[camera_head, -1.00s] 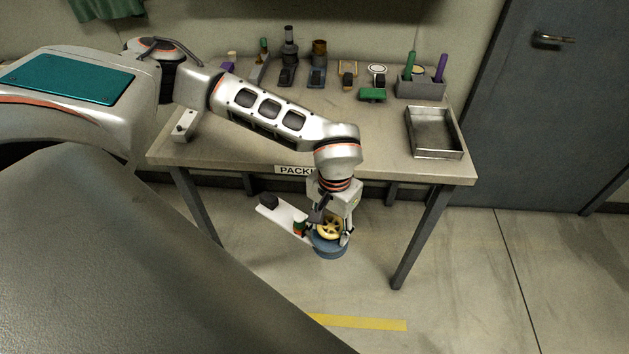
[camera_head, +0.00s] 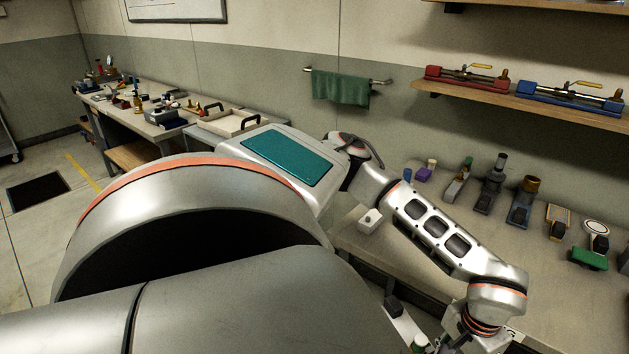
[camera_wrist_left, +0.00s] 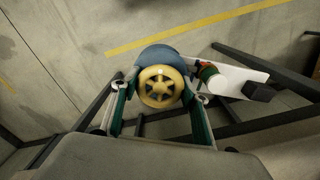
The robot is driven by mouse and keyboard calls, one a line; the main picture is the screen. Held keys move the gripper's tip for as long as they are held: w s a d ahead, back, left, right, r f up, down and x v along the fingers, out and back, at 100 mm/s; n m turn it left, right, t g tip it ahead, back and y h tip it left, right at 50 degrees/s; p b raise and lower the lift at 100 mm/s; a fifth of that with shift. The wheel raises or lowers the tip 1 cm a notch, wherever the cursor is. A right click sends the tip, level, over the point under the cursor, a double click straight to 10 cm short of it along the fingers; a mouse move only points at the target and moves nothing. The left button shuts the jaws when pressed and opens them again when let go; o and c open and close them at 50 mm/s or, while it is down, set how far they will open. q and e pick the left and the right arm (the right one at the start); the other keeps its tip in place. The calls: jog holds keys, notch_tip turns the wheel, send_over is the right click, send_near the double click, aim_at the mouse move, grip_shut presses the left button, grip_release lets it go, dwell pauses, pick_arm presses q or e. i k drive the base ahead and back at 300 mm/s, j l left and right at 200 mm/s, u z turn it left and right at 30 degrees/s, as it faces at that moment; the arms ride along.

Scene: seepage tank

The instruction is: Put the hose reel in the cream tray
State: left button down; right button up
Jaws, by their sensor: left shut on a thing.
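The hose reel (camera_wrist_left: 160,87) has a yellow spoked wheel and a blue round body. My left gripper (camera_wrist_left: 160,98) is shut on it, with a green-lined finger on each side of the wheel. In the head view, the hand is cut off by the bottom edge at the right and the reel is out of sight. My right gripper is not in view.
A white plate (camera_wrist_left: 234,79) with a black block and a red-green cylinder shows beside the reel; I cannot tell whether it is attached. The near bench (camera_head: 560,290) holds several fittings along its back. A cluttered bench (camera_head: 130,118) stands beyond the tray.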

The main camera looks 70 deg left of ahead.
aim_at(227, 127)
jog(key=k+j+u, duration=0.3)
jog(key=j, duration=1.4)
jog(key=j+u, duration=0.3)
jog(key=j, duration=1.4)
jog(key=i+j+u, duration=0.1)
jog(key=j+u, duration=0.15)
jog(key=j, duration=1.45)
